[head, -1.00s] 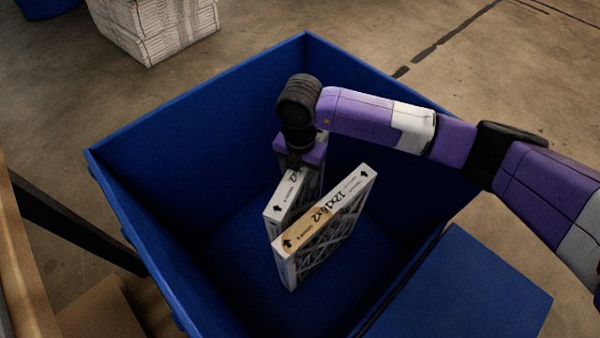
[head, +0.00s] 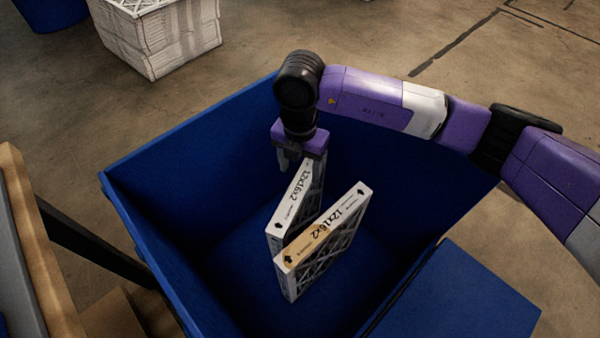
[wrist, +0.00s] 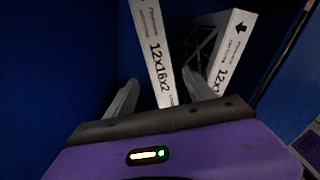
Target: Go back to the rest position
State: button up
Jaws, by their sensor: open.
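My gripper (head: 297,160) is over the inside of the blue bin (head: 150,140), just above the far end of a white boxed filter (head: 296,205) marked 12x16x2. In the wrist view my gripper (wrist: 160,98) is open, its two fingers apart with the top edge of that filter (wrist: 153,50) showing beyond and between them. A second filter (head: 325,228), with a tan patch on its edge, stands beside the first in the bin; it also shows in the wrist view (wrist: 232,48). Both filters stand on edge. The fingertips' exact clearance from the first filter is hard to tell.
The bin walls surround my gripper. A blue flat panel (head: 460,300) is at the lower right. A white crate-like stack (head: 165,40) and another blue bin (head: 50,12) stand on the floor behind. A wooden edge (head: 35,240) is at the left.

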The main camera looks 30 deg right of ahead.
jog(key=shift+r, duration=0.6)
